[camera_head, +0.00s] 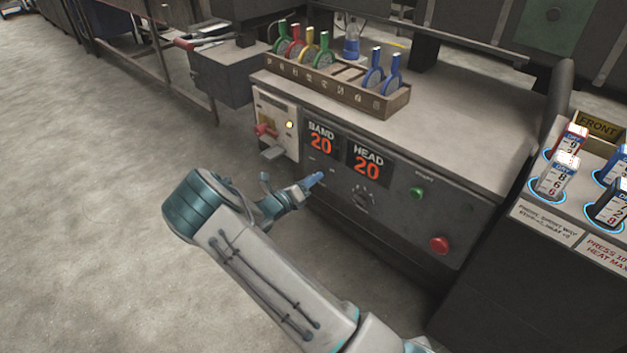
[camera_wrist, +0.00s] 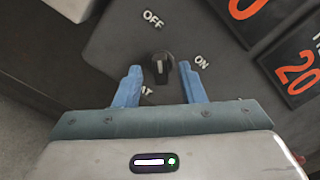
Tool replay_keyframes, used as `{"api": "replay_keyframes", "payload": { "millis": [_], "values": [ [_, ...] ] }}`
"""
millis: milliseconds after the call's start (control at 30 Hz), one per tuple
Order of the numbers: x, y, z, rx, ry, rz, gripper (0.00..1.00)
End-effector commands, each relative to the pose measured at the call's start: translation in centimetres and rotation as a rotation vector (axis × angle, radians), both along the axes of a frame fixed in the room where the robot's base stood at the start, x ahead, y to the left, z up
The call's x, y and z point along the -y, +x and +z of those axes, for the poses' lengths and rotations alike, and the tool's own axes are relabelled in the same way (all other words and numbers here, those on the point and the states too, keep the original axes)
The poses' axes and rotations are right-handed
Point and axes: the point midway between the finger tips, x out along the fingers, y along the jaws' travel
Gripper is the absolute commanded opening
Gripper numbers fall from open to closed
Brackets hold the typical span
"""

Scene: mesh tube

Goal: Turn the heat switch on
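The heat switch is a small black rotary knob (camera_wrist: 160,68) with a white pointer line. In the wrist view it sits on a dark panel, with OFF above it and ON to its upper right. The pointer points up, roughly toward OFF. A label below is partly covered, with only its end showing. My gripper (camera_wrist: 160,70) has two blue fingers, open, one on each side of the knob with a gap on both sides. In the head view my gripper (camera_head: 314,182) is at the panel below the BAND display, and it hides the knob.
The BAND display (camera_head: 321,140) and HEAD display (camera_head: 369,165) both read 20. Another knob (camera_head: 362,199), a green button (camera_head: 417,193) and a red button (camera_head: 439,244) are to the right. A pale switch box (camera_head: 277,121) with a red handle is to the left.

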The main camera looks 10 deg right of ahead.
Motion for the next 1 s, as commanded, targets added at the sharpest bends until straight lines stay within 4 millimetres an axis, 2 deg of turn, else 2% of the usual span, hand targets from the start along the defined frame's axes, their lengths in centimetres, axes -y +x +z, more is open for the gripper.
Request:
{"api": "replay_keyframes", "payload": {
  "millis": [100, 400, 433, 500, 533, 1000],
  "values": [
    [0.70, 0.44, -0.04, 0.000, 0.001, -0.001, 0.36],
    [0.88, 0.58, 0.01, 0.000, 0.001, -0.001, 0.36],
    [0.88, 0.58, 0.01, 0.000, 0.001, -0.001, 0.31],
    [0.89, 0.57, 0.01, 0.000, 0.001, -0.001, 0.11],
    [0.88, 0.57, 0.00, 0.000, 0.001, -0.001, 0.08],
    [0.88, 0.54, -0.05, 0.070, 0.053, -0.001, 0.08]
  ]
}}
